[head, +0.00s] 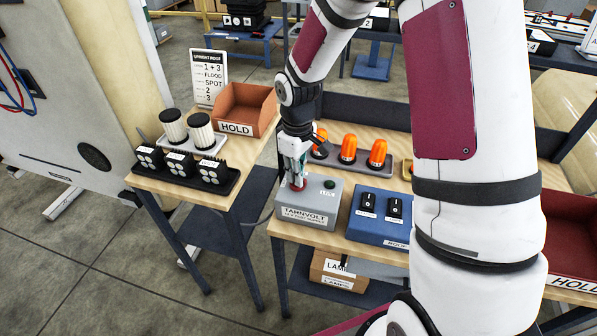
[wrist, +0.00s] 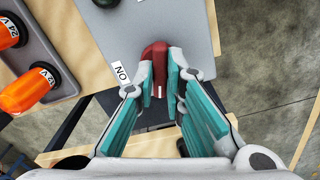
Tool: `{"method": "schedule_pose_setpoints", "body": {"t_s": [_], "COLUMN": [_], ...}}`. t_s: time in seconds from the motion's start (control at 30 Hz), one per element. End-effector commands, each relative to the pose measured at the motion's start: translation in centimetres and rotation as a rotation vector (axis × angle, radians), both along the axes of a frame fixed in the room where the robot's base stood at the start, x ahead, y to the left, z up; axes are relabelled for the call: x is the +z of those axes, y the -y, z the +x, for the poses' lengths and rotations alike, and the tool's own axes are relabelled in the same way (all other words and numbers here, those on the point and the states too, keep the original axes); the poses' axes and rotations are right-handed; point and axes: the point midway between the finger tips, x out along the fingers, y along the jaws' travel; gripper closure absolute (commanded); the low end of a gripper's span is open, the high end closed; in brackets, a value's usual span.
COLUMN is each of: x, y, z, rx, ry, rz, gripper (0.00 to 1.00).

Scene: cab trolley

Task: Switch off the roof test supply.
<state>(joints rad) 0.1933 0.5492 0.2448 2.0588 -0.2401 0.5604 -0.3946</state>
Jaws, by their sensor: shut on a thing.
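The grey supply box (head: 311,214), labelled TARNVOLT, stands on the left of the wooden trolley top. A red switch handle (head: 298,187) and a dark green lamp or button (head: 329,184) are on its top face. My gripper (head: 296,170) points down over the box and is shut on the red handle. In the wrist view my gripper's teal fingers (wrist: 160,85) lie on both sides of the red handle (wrist: 154,55), whose white line points toward an edge of the box. An ON label (wrist: 122,73) lies beside it. The fingers partly hide the handle.
A blue switch box (head: 381,230) with two black rockers stands right of the supply box. Orange beacons (head: 348,149) stand on a tray behind. A side table at left holds black lamp units (head: 181,163), white cylinders (head: 174,126), a HOLD bin (head: 243,107) and a sign (head: 209,78).

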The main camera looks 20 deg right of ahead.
Motion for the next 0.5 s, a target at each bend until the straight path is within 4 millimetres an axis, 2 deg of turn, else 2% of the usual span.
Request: {"method": "schedule_pose_setpoints", "body": {"t_s": [0.2, 0.5], "x": [0.10, 0.08], "y": [-0.02, -0.01], "z": [0.03, 0.07], "rx": [0.164, 0.301], "ry": [0.002, 0.003], "rz": [0.000, 0.000], "gripper": [1.00, 1.00]}}
